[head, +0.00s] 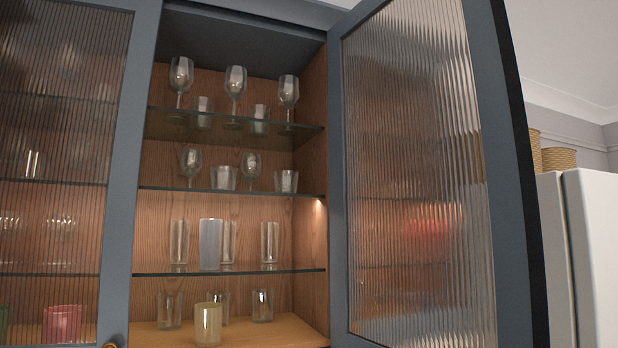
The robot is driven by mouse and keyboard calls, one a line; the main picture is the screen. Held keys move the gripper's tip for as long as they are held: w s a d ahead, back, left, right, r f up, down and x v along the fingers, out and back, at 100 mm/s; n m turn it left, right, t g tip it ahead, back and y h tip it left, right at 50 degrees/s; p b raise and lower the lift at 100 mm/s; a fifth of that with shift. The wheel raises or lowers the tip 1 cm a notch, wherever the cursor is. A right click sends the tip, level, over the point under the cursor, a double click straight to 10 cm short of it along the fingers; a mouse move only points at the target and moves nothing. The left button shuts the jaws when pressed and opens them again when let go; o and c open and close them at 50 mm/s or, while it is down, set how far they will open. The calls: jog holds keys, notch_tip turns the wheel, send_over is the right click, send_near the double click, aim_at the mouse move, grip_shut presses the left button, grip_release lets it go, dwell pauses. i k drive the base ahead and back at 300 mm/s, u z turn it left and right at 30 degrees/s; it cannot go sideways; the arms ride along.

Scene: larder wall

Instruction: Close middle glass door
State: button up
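A tall glass door (415,190) with a blue-grey frame and ribbed glass stands swung open on the right, hinged at the right side of the open cabinet bay. Its free edge (525,190) points out toward me. The open bay (230,225) has a wooden back and glass shelves. Another ribbed glass door (60,150) on the left is shut, with a round brass knob (110,345) at its lower right corner, cut by the frame's bottom edge. No knob shows on the open door. My gripper is not in view.
Stemmed glasses (235,82) and tumblers (210,243) stand on the shelves inside the bay, and none seems to stick out past the front. A white fridge-like cabinet (595,250) with woven baskets (558,158) on top is at the far right.

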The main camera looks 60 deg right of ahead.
aim_at(436, 238)
jog(key=u, duration=0.95)
jog(key=k, duration=2.95)
